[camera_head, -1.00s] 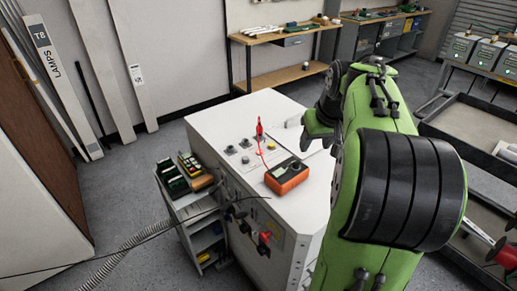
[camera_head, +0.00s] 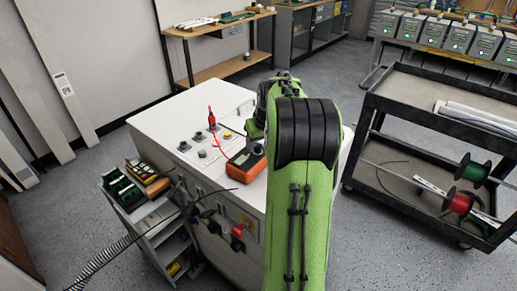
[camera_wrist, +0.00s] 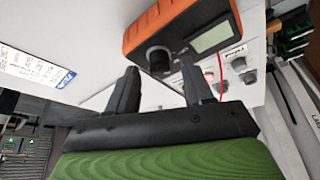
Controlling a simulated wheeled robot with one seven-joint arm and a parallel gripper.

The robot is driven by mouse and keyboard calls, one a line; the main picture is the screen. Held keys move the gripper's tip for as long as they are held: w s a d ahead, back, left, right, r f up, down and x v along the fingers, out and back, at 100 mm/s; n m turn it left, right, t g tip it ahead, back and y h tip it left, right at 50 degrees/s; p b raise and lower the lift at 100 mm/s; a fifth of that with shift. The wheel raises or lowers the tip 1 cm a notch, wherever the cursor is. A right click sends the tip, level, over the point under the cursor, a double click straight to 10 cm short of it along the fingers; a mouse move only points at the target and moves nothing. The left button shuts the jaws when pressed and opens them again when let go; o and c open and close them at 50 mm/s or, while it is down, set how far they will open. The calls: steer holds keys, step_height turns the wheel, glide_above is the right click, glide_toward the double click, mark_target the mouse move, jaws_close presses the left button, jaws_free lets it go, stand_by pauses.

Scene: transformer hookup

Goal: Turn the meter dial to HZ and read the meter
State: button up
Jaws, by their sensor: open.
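The orange meter (camera_head: 241,166) with a dark face lies on the white cabinet top (camera_head: 160,122). In the wrist view the meter (camera_wrist: 200,25) shows its round black dial (camera_wrist: 158,58) and a grey display (camera_wrist: 211,38). No reading or dial mark is legible. My gripper (camera_wrist: 158,76) is open and empty. In the wrist picture its two dark fingers appear on either side of the dial; contact is not clear. In the head view my arm hides most of the gripper and part of the meter.
Several knobs (camera_head: 198,136) sit on the cabinet top. A small cart with boxes (camera_head: 123,190) stands left. A dark cart with spools (camera_head: 456,203) stands right, with open floor between.

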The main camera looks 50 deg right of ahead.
steer(key=shift+w+f, duration=0.2)
steer(key=shift+f, duration=0.3)
jaws_close()
